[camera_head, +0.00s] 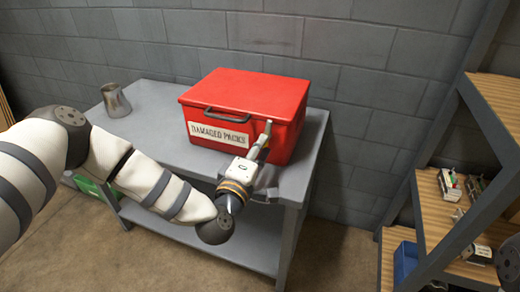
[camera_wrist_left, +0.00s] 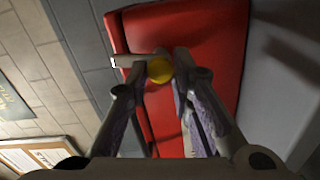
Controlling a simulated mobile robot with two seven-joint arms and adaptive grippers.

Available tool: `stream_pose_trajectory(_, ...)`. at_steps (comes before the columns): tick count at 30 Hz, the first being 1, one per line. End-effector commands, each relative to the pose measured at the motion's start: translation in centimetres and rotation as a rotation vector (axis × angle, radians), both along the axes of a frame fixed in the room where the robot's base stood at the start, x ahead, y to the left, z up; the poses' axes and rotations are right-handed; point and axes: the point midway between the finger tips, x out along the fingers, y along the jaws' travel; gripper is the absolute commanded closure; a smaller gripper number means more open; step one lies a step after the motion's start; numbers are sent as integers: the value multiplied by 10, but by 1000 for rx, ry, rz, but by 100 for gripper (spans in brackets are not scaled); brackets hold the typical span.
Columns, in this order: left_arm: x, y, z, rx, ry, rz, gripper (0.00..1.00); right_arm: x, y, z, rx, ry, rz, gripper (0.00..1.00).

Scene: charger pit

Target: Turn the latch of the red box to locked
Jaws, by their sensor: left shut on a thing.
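The red box (camera_head: 245,95) stands closed on a grey metal table, with a black handle and a "DAMAGED PACKS" label on its front. Its latch (camera_head: 267,130) is on the front near the right corner; the upper end shows as a pale upright piece. My left gripper (camera_head: 261,146) is at the latch and shut on it. In the left wrist view, the fingers (camera_wrist_left: 160,78) close around a yellow round part of the latch (camera_wrist_left: 159,70), against the red box (camera_wrist_left: 190,40). A grey bar with a pale tip reaches left from there. The fingers partly hide the latch.
A metal mug (camera_head: 115,100) stands on the left of the table (camera_head: 160,120). A green crate (camera_head: 97,190) is below at left. Wooden shelves (camera_head: 440,200) with small parts and a blue bin (camera_head: 405,262) stand at right. A block wall is behind.

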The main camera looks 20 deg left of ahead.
Motion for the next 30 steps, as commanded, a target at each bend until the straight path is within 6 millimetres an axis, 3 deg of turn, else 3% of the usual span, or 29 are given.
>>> stream_pose_trajectory(12, -1, 0, -2, -158, 11, -2, 100, -4, 0, -5, 0, 13, 1, 100)
stream_pose_trajectory(28, -1, -1, -2, -178, 12, -2, 100, -5, 0, -6, 0, 14, 1, 100)
stream_pose_trajectory(29, -1, -1, -2, -178, 12, -2, 75, -5, 0, -6, 0, 14, 1, 100)
stream_pose_trajectory(30, -1, -1, -2, -177, 12, -2, 66, -5, 0, -6, 0, 14, 1, 100)
